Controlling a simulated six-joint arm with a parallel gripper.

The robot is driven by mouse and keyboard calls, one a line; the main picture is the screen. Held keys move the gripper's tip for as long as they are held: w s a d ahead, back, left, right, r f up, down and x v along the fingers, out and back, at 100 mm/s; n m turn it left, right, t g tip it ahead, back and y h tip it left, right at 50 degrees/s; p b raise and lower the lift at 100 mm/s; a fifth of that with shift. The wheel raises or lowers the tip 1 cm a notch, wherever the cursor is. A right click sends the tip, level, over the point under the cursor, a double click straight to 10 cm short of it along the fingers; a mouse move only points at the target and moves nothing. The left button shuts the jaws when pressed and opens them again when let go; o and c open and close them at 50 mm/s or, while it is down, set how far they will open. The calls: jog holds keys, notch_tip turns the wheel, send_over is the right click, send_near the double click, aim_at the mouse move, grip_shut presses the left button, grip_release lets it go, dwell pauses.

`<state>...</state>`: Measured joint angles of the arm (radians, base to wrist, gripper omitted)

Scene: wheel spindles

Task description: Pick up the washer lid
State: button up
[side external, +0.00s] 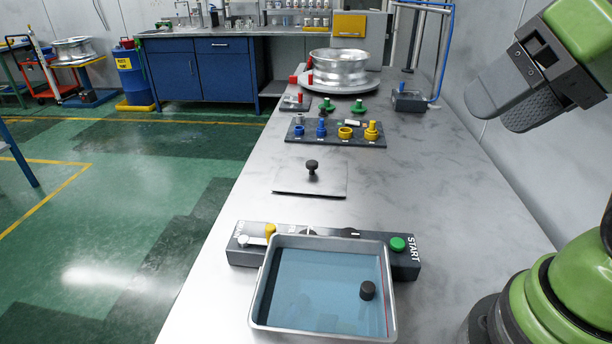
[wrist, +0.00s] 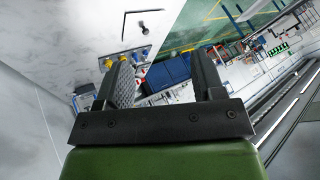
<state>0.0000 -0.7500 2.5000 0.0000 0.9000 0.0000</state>
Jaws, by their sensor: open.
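The washer lid (side external: 290,184) is a flat, thin grey metal plate with a black knob (side external: 312,167) standing up from it. It lies on the bench in the middle of the side external view, behind the open basin (side external: 257,314) of blue liquid. In the wrist view the lid (wrist: 133,22) shows small near the top, with its dark knob. My gripper (side external: 503,101) is high at the upper right of the side external view, well apart from the lid. In the wrist view my gripper (wrist: 162,77) has its two fingers spread with nothing held between them.
Farther back are a dark rack (side external: 300,140) of blue and yellow parts and a silver wheel (side external: 340,68). Bench right of the lid is clear.

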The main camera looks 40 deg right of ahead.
dwell(0.6)
jog(key=m+g+h, duration=0.1)
jog(key=m+h, duration=0.1)
jog(key=h, duration=0.2)
send_over(313, 163)
jog(key=s, duration=0.4)
jog(key=f, duration=2.4)
jog(key=shift+w+a, duration=0.25)
jog(key=shift+a, duration=0.1)
jog(key=shift+a+x, duration=0.2)
jog(key=shift+x, duration=2.85)
jog(key=shift+w, duration=0.15)
jog(key=c, duration=1.1)
